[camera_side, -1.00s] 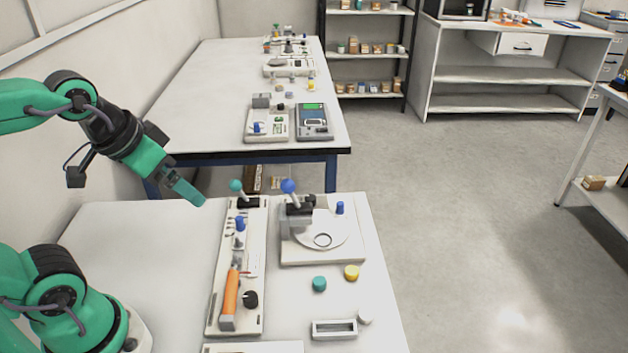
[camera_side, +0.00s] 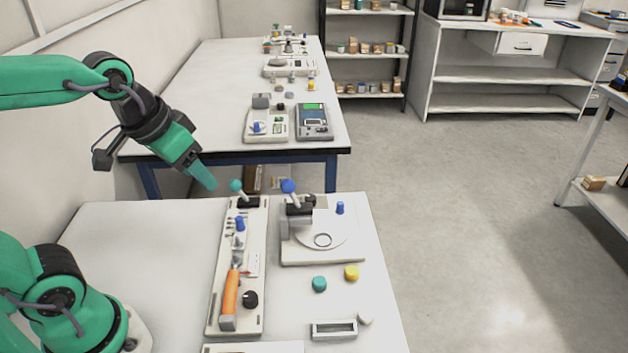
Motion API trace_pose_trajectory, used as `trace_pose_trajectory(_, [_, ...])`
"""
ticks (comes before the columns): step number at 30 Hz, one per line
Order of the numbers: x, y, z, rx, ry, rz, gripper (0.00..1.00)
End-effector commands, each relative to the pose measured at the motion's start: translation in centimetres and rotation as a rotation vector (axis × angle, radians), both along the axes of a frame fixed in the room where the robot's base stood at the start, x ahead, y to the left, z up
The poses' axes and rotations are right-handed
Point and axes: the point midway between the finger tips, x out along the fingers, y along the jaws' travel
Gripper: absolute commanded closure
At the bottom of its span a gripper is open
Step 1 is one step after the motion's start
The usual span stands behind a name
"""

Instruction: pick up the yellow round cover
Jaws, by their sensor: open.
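The yellow round cover (camera_side: 352,272) lies on the white near table, towards its right edge. A teal round cover (camera_side: 319,284) lies to its left and a white round one (camera_side: 365,318) lies below it in the picture. My gripper (camera_side: 207,180) is in the air at the upper left of the table, pointing down and to the right. It is open and empty, well apart from the yellow cover. The gap between its fingers is hard to see from this side.
A tool board (camera_side: 256,305) with an orange-handled tool (camera_side: 230,293) lies between my gripper and the cover. A device with a round plate (camera_side: 345,255) and a blue-knobbed lever (camera_side: 289,187) stands behind the cover. A small rectangular frame (camera_side: 334,329) lies nearer the front.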

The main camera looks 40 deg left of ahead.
Motion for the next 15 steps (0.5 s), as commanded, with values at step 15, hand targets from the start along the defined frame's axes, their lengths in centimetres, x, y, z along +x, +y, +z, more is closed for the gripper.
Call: trace_pose_trajectory(15, [8.4, -5.2, -1.8, -0.026, 0.156, -0.012, 0.49])
